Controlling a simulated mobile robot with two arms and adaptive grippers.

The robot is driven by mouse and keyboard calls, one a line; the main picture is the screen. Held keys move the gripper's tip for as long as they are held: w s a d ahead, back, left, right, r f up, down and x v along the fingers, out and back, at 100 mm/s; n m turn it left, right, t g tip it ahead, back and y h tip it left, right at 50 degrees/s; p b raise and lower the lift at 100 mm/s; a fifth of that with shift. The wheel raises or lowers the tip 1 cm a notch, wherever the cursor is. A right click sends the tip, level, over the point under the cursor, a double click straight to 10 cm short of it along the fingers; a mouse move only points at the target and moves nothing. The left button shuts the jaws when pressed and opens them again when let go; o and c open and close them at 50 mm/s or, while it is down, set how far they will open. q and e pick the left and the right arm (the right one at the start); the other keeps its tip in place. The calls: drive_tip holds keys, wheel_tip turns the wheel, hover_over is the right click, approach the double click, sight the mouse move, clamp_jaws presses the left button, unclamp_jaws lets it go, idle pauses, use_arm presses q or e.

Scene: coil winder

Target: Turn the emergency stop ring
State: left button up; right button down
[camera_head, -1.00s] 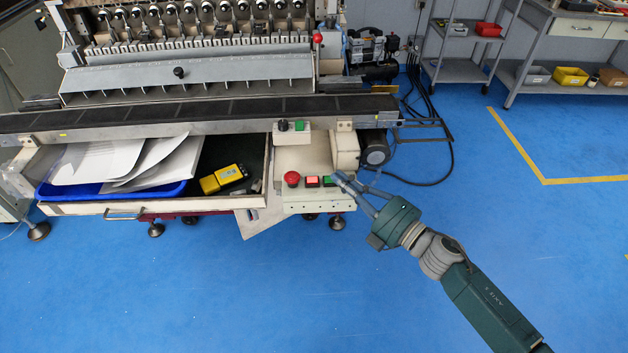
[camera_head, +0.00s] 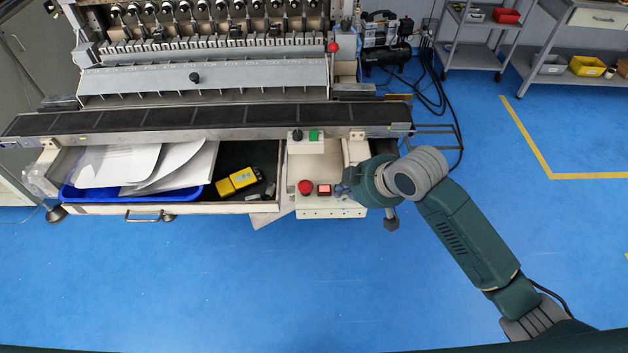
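The emergency stop (camera_head: 305,187) is a round red mushroom button on the cream control panel (camera_head: 330,207) at the front right of the coil winder. A square red button (camera_head: 324,190) sits just right of it. My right gripper (camera_head: 342,189) is at the right end of this panel, a little right of the square red button and apart from the emergency stop. Its fingers are small and mostly hidden by its own green body, so their opening does not show clearly. The green button seen earlier on the panel is hidden behind the gripper. My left gripper is not in view.
An open drawer (camera_head: 145,209) left of the panel holds papers, a blue tray (camera_head: 85,194) and a yellow device (camera_head: 236,181). A small box with a black knob and green button (camera_head: 313,135) hangs above the panel. The blue floor (camera_head: 250,285) in front is clear.

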wheel_tip(320, 180, up, 8)
drive_tip(key=n+g+p, duration=0.1)
drive_tip(key=n+g, duration=0.2)
drive_tip(key=g, duration=0.1)
drive_tip(key=x, duration=0.3)
drive_tip(key=p+x, duration=0.1)
drive_tip(key=x, duration=0.2)
drive_tip(key=s+p+x, duration=0.1)
drive_tip(key=x, duration=0.2)
drive_tip(key=shift+w+d+f, duration=0.1)
drive_tip(key=shift+d+f, duration=0.1)
drive_tip(key=shift+f, duration=0.15)
drive_tip(key=a, duration=0.1)
drive_tip(key=w+a+p, duration=0.1)
drive_tip(key=a, duration=0.1)
drive_tip(key=shift+a+p, duration=0.1)
drive_tip(key=shift+p, duration=0.2)
drive_tip(key=shift+w+a+f, duration=0.1)
drive_tip(key=shift+w+a, duration=0.1)
drive_tip(key=shift+a, duration=0.1)
